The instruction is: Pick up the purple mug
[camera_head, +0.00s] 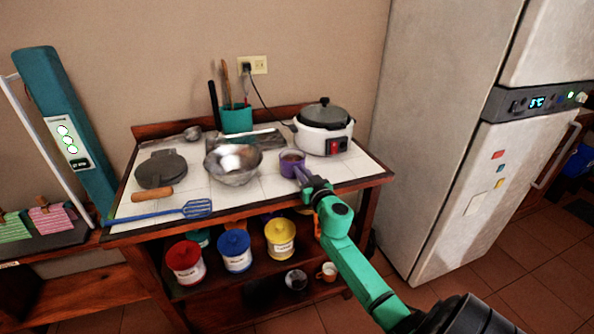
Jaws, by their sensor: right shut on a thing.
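The purple mug (291,162) stands near the front edge of the white tiled counter (225,194), to the right of the metal bowl. My right gripper (303,178) is at the mug's front right side and is shut on it, seemingly at its handle. The fingertips are small and partly hidden by my own wrist. The mug looks upright; I cannot tell whether its base touches the tiles. My left gripper is not in view.
A metal bowl (233,164) is close on the mug's left. A white cooker (324,136) stands behind right. A blue spatula (196,208) and dark pan (161,169) lie left. Canisters (234,251) fill the shelf below. A fridge (440,130) stands right.

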